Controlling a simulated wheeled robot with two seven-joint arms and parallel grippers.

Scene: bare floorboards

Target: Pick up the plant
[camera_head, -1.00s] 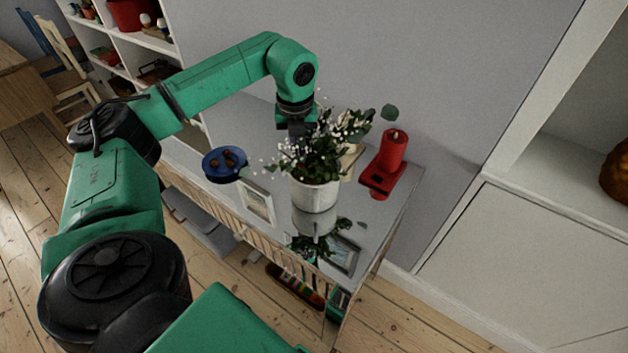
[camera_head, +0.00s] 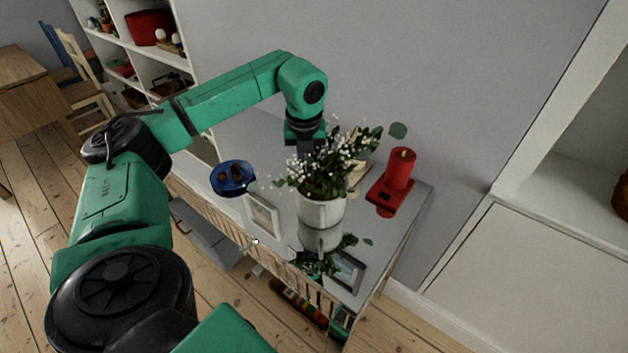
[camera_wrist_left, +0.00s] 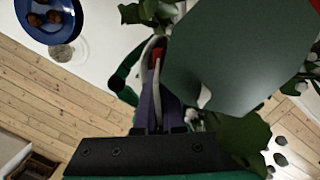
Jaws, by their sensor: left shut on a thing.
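The plant (camera_head: 322,212), a white pot with dark green leaves and small white flowers, is at the right part of a glossy cabinet top, upright. Its reflection shows just below it. I cannot tell whether the pot's base touches the surface. My left gripper (camera_head: 308,152) comes down from above into the back left of the foliage, and leaves hide its fingertips. In the left wrist view the gripper (camera_wrist_left: 158,70) is shut among leaves, and a large blurred leaf (camera_wrist_left: 235,60) covers much of the picture. My right gripper is out of view.
A red candle on a red stand (camera_head: 398,170) is close to the plant's right. A blue bowl with brown things (camera_head: 232,178) and a picture frame (camera_head: 263,215) are to its left. The wall (camera_head: 430,80) rises behind the cabinet top (camera_head: 395,235). White shelving (camera_head: 560,170) stands at right.

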